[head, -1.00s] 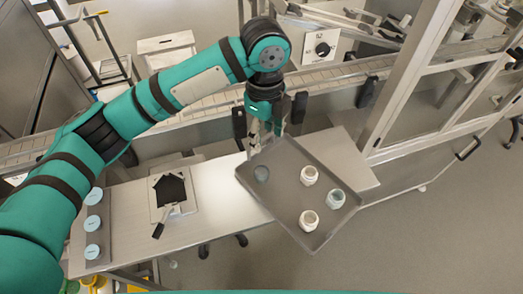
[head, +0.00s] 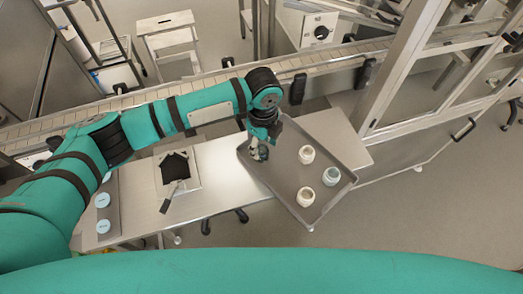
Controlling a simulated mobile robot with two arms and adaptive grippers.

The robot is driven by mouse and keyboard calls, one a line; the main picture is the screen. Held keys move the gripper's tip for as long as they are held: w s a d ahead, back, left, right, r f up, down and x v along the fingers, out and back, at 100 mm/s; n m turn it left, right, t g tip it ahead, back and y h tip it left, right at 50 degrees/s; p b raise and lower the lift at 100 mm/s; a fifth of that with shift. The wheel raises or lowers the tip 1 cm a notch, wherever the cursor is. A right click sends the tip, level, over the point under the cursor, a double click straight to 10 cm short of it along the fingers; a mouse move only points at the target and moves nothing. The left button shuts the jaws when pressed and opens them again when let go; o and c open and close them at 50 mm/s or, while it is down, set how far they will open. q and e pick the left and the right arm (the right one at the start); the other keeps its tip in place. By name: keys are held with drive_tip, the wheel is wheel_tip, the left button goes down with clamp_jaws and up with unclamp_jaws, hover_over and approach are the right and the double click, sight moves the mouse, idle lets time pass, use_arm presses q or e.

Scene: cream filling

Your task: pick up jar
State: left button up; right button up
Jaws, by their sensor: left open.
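A grey tray (head: 283,180) lies tilted in angle across the right part of the steel table. Three small jars stand in it: a white jar (head: 306,154) at the back, a pale blue-tinted jar (head: 332,177) at the right and a white jar (head: 305,197) at the front. My left gripper (head: 258,153) points down over the tray's left corner, open. The fingers cover the spot where a fourth, bluish jar stood, so I cannot tell how they sit around it. My right gripper is out of view.
A board with a black sheet (head: 176,170) and a dark-handled tool (head: 170,197) lie left of the tray. Blue-lidded jars (head: 102,200) stand at the table's left end. A conveyor (head: 200,92) runs behind; a framed glass enclosure (head: 415,90) stands at right.

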sight(262, 151)
use_arm(q)
wheel_tip(262, 151, down, 4)
drive_tip(key=shift+w+a+r+p, duration=0.15)
drive_tip(key=shift+r+p, duration=0.1)
drive_tip(key=shift+p, duration=0.2)
drive_tip(key=shift+f, duration=0.2)
drive_tip(key=c, duration=0.6)
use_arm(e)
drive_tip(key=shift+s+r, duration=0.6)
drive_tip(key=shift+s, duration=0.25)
use_arm(q)
drive_tip(key=shift+r, duration=0.2)
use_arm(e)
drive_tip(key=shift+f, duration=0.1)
